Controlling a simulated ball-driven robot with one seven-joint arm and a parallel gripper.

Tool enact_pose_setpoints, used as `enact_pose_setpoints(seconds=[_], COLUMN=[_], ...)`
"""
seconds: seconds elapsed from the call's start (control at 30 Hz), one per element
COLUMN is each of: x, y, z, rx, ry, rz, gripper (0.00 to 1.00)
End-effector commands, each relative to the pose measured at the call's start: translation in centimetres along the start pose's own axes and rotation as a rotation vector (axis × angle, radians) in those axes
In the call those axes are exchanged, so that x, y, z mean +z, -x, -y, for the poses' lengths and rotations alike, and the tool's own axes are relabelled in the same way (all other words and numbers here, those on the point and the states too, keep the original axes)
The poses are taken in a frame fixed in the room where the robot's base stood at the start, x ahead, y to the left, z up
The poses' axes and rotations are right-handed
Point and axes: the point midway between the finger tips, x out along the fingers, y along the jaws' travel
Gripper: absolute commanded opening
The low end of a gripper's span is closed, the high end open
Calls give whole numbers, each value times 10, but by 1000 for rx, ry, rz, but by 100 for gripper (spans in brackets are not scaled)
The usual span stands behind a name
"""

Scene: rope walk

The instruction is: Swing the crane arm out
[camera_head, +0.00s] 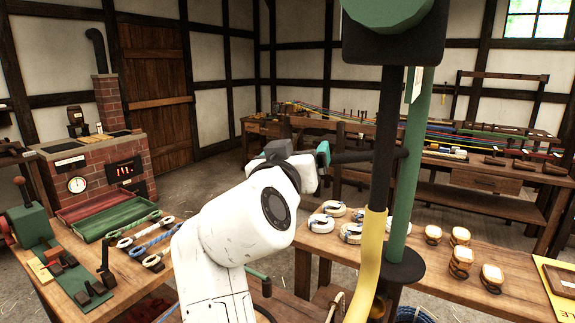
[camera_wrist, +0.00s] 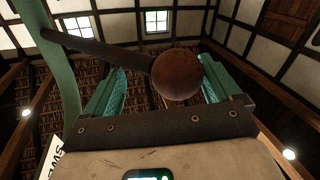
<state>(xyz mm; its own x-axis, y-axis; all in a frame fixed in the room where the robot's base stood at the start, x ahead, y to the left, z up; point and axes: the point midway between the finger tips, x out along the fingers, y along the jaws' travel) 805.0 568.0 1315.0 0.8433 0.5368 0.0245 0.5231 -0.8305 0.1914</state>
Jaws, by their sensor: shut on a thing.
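The crane's green post (camera_head: 417,150) stands upright on the right bench, on a dark round base (camera_head: 404,268). A dark handle bar (camera_head: 365,156) sticks out leftward from the post and also shows in the wrist view (camera_wrist: 95,47). Its brown ball knob (camera_wrist: 177,75) sits between the teal fingers of my gripper (camera_wrist: 165,92), which is shut on it. In the head view my gripper (camera_head: 322,155) is at the bar's left end, and the knob is hidden there. A dark housing with a green top (camera_head: 395,35) fills the upper part; I cannot tell whether it belongs to the crane.
The right bench (camera_head: 470,282) holds white rope coils (camera_head: 335,208) and several amber-coloured blocks (camera_head: 460,257). The left bench (camera_head: 125,270) holds rope pieces and a green tray (camera_head: 115,216). A brick stove (camera_head: 100,165) stands behind. A yellow tube (camera_head: 372,255) passes close in front of the post.

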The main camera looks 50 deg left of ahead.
Motion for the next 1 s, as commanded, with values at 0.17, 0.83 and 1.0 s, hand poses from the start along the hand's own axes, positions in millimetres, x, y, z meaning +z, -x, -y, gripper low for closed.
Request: enact_pose_setpoints(seconds=[0.17,0.83,1.0], x=[20,0,0], y=[21,101,101], z=[1,3,2], rx=[-2,-9,-8], ry=[-5,0,0], rz=[34,2,1], gripper=[73,73,73])
